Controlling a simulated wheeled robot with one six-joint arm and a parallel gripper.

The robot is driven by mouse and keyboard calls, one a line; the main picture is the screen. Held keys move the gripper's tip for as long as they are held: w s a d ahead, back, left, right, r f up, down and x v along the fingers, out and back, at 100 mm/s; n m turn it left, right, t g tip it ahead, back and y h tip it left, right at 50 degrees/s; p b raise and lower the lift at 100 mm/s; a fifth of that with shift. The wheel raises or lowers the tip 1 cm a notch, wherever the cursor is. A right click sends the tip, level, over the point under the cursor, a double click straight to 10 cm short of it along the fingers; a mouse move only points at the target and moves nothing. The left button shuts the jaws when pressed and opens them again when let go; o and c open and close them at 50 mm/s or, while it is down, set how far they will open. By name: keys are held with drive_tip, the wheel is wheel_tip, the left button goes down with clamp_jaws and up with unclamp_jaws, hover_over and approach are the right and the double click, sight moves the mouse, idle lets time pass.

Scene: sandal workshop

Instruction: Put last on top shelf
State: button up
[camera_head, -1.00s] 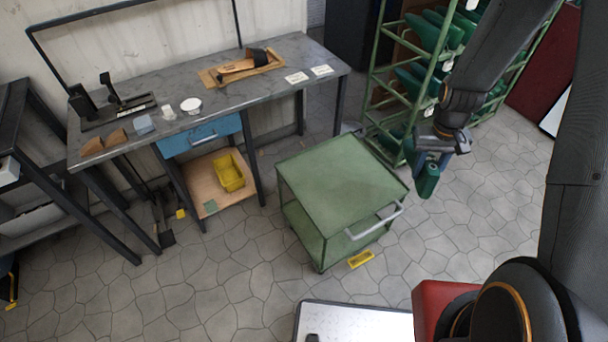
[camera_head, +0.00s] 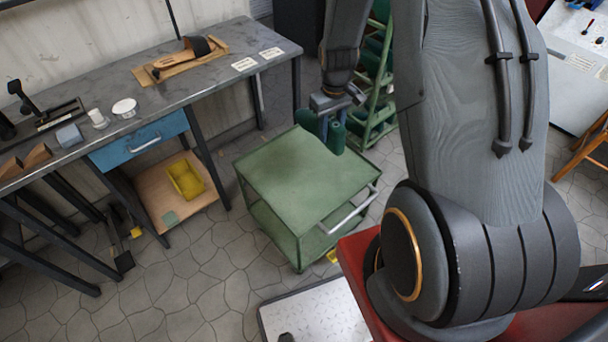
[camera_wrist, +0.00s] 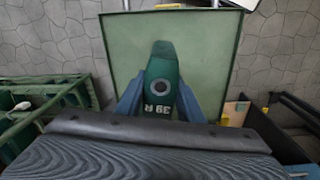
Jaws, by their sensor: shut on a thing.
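In the wrist view the last (camera_wrist: 161,84) sits between the blue fingers and shows "39 R" and a dark round hole. The green shelf rack (camera_head: 377,112) stands behind my arm, with other green lasts on it. My arm hides most of the rack, and its top shelf cannot be made out in the head view. Part of the rack also shows at the left of the wrist view (camera_wrist: 40,98).
The green cart (camera_head: 300,185) has a bare top and a metal handle. A grey workbench (camera_head: 190,75) with a sandal on a board stands at left, above a blue drawer (camera_head: 140,143) and a yellow bin (camera_head: 186,180). Stone floor is open in front of the bench.

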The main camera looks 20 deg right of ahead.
drive_tip(key=shift+n, duration=0.9)
drive_tip(key=w+d+f+b, duration=0.1)
drive_tip(key=f+b, duration=0.1)
drive_tip(key=f, duration=0.4)
drive_tip(key=w+d+f+b, duration=0.1)
drive_tip(key=d+f+b, duration=0.1)
drive_tip(key=f, duration=0.4)
drive_tip(key=w+d+f+b, duration=0.2)
drive_tip(key=f+b, duration=0.1)
drive_tip(key=f, duration=0.3)
drive_tip(key=shift+d, duration=0.15)
drive_tip(key=shift+f, duration=0.15)
drive_tip(key=o, duration=1.1)
drive_tip(key=shift+c, duration=0.2)
